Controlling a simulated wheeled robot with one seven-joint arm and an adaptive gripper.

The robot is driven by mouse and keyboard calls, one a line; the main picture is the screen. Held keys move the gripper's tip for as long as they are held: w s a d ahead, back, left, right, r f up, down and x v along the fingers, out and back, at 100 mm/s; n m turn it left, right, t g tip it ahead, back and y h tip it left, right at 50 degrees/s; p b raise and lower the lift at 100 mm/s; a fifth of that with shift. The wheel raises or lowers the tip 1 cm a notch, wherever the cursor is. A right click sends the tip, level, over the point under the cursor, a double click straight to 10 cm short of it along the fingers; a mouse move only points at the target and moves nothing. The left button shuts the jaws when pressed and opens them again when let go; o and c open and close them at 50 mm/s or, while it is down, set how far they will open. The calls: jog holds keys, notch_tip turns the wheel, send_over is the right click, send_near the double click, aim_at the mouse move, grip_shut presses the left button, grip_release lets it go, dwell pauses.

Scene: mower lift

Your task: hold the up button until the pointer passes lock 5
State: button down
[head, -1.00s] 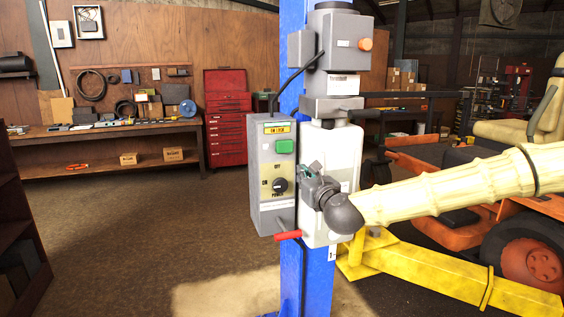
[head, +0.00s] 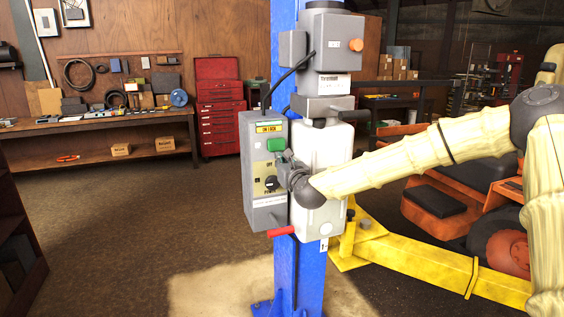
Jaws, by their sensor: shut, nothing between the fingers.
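The grey control box (head: 255,200) is mounted on the blue lift post (head: 287,260). Its green button (head: 275,145) is near the top, below a yellow label (head: 269,127). A black rotary knob (head: 271,184) sits lower on the same face. My gripper (head: 283,158) is shut and empty, its tip just below and right of the green button. I cannot tell whether it touches the button or the box face. The pointer and the lock marks cannot be made out in this view.
A red lever (head: 281,232) sticks out below the box. A white tank (head: 322,165) stands directly right of it. A yellow lift arm (head: 420,262) and an orange mower (head: 450,210) are at the right. Open floor (head: 140,215) lies to the left.

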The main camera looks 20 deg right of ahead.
jog(key=shift+w+p, duration=0.4)
jog(key=shift+w, duration=0.6)
jog(key=shift+w, duration=0.1)
